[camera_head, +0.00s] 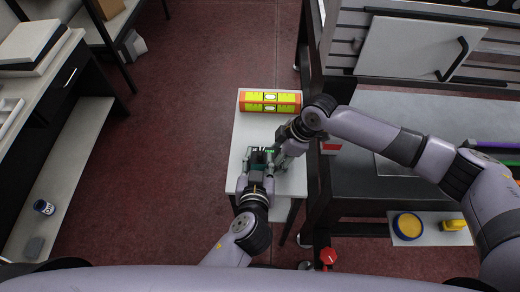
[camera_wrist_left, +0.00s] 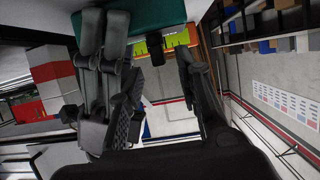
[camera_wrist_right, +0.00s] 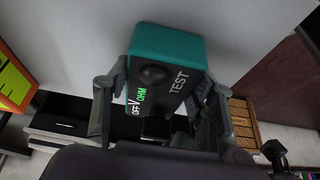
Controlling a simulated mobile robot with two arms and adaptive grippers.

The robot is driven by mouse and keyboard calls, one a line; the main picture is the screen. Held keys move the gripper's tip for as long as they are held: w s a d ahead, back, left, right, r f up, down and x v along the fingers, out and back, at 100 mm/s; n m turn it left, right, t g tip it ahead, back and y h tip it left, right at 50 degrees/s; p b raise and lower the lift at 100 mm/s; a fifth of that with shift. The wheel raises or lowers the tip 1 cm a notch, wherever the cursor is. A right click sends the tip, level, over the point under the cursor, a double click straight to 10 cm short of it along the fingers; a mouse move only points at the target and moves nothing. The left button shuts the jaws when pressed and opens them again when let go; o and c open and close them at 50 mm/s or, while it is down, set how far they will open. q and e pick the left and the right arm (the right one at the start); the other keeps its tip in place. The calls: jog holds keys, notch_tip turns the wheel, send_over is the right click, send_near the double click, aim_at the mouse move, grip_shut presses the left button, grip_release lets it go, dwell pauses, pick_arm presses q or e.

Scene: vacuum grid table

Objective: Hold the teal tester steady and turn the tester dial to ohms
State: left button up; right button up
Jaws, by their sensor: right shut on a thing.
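The teal tester (camera_wrist_right: 190,50) shows close up in the right wrist view. Its dark face carries a round black dial (camera_wrist_right: 152,75), the marks OFF, V and a green OHM, and the word TEST. The dial's pointer direction cannot be made out. My right gripper (camera_wrist_right: 160,110) is shut on the tester, with one finger on each side of it. In the head view the tester (camera_head: 259,157) is over the white side table, partly hidden by both grippers. My left gripper (camera_head: 257,178) is close in front of it. In the left wrist view its fingers are apart, below the tester's teal edge (camera_wrist_left: 155,14).
A yellow-green spirit level (camera_head: 270,102) with orange edges lies at the back of the white side table (camera_head: 240,135). The grey workbench (camera_head: 420,112) stands to the right. A shelf (camera_head: 430,230) under it holds a round blue-and-yellow item. Open red floor lies to the left.

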aim_at(260, 152)
pick_arm(q)
jog(key=shift+x, duration=2.05)
jog(key=shift+c, duration=0.2)
grip_shut()
